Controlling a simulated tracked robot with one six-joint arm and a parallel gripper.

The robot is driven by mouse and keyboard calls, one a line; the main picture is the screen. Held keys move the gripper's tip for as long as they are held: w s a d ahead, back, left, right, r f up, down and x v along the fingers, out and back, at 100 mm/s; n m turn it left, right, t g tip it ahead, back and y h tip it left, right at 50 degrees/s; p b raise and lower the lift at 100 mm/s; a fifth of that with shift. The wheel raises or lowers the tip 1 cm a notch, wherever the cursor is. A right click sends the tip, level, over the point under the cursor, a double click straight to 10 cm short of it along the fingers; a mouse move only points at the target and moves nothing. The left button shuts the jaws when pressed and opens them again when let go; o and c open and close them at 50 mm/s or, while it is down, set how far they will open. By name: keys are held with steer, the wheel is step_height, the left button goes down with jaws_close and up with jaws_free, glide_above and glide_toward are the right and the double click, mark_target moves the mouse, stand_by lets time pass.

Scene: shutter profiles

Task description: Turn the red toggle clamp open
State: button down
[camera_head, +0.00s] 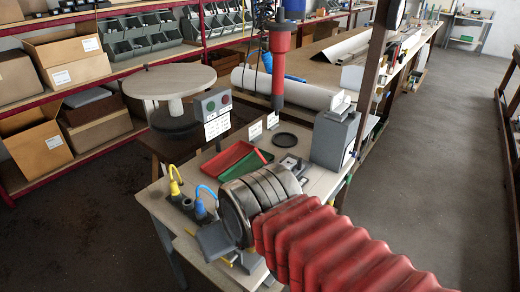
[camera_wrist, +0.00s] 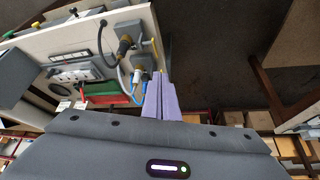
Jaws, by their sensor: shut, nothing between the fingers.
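I cannot make out the red toggle clamp in either view; my arm covers the front of the workbench (camera_head: 160,205) in the head view. My gripper's purple fingers (camera_wrist: 160,98) show in the wrist view, pressed together with nothing between them. They point toward the bench edge, near the plugs and cables. In the head view the end of my arm hangs over the bench's front edge, and the fingers are hidden there.
On the bench are a red tray (camera_head: 220,160), a green tray (camera_head: 243,164), a yellow plug (camera_head: 175,181), a blue-cabled plug (camera_head: 201,208) and a grey button box (camera_head: 213,105). A red tool (camera_head: 279,70) hangs above. Open floor (camera_head: 430,170) lies right.

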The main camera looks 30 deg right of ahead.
steer(key=w+d+r+m+y, duration=0.1)
steer(key=w+d+m, duration=0.4)
steer(key=w, duration=0.5)
steer(key=w+d+r+m+y, duration=0.1)
steer(key=w+d+m, duration=0.1)
steer(key=w+d, duration=0.65)
steer(key=w+d+f+m, duration=0.2)
steer(key=w+d, duration=0.2)
steer(key=d, duration=0.4)
steer(key=w+d+f+m+t, duration=0.1)
steer(key=w+d, duration=0.3)
steer(key=d, duration=0.4)
steer(key=w+d+f+m+t, duration=0.1)
steer(key=w+d+f+m, duration=0.2)
steer(key=d, duration=0.5)
steer(key=shift+w+d+f+m+y, duration=0.35)
steer(key=shift+w+d+m+y, duration=0.05)
steer(key=shift+w+m, duration=0.25)
